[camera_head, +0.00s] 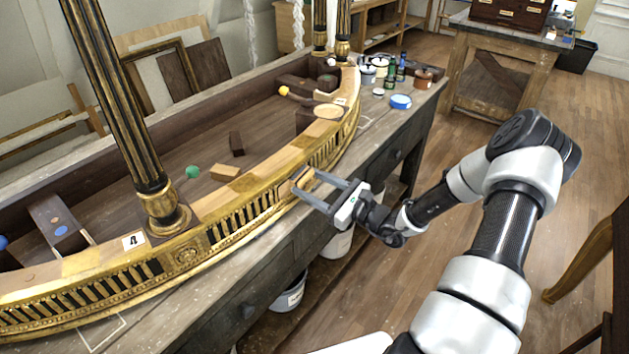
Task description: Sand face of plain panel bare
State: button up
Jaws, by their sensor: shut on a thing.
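The gilt console (225,219) lies along the workbench, its curved, fluted front rail facing my arm. My gripper (304,181) reaches the front of this rail from the right, with two long grey fingers. A small tan block (303,178) shows between the fingertips, and the gripper is shut on it. The block is against or very close to the rail's face; I cannot tell if they touch. A plain stretch of panel (285,190) shows just left of the fingertips. The block and fingers hide part of the face, so its surface state is unclear.
Black and gilt columns (118,100) rise from the rail. Loose wood blocks (225,172) and a green ball (192,172) lie inside the frame. A bucket (288,293) sits below. The floor at right is partly open.

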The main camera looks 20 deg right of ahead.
jog(key=shift+s+a+p, duration=0.3)
jog(key=shift+s+a, duration=0.35)
jog(key=shift+a, duration=0.35)
jog(key=shift+s+a+p, duration=0.3)
jog(key=shift+s+a, duration=0.35)
jog(key=shift+a, duration=0.35)
jog(key=shift+s+a+r+p, duration=0.1)
jog(key=shift+s+a+p, duration=0.5)
jog(key=shift+s+a, duration=0.55)
jog(key=shift+w+d+b, duration=0.3)
jog(key=shift+w+d, duration=0.55)
jog(key=shift+d, duration=0.25)
jog(key=shift+w+d+b, duration=0.25)
jog(key=shift+w+d, duration=0.65)
jog(key=shift+d, duration=0.2)
jog(key=shift+w+d+b, duration=0.3)
jog(key=shift+w+d, duration=0.55)
jog(key=shift+d, duration=0.25)
jog(key=shift+w+d, duration=0.35)
jog(key=shift+d, duration=0.2)
jog(key=shift+a, duration=0.1)
jog(key=shift+s+a+p, duration=0.35)
jog(key=shift+s+a, duration=0.55)
jog(key=shift+a, duration=0.4)
jog(key=shift+s+a+p, duration=0.35)
jog(key=shift+s+a, duration=0.6)
jog(key=shift+a, duration=0.3)
jog(key=shift+s+a+p, duration=0.35)
jog(key=shift+s+a, duration=0.55)
jog(key=shift+a, duration=0.4)
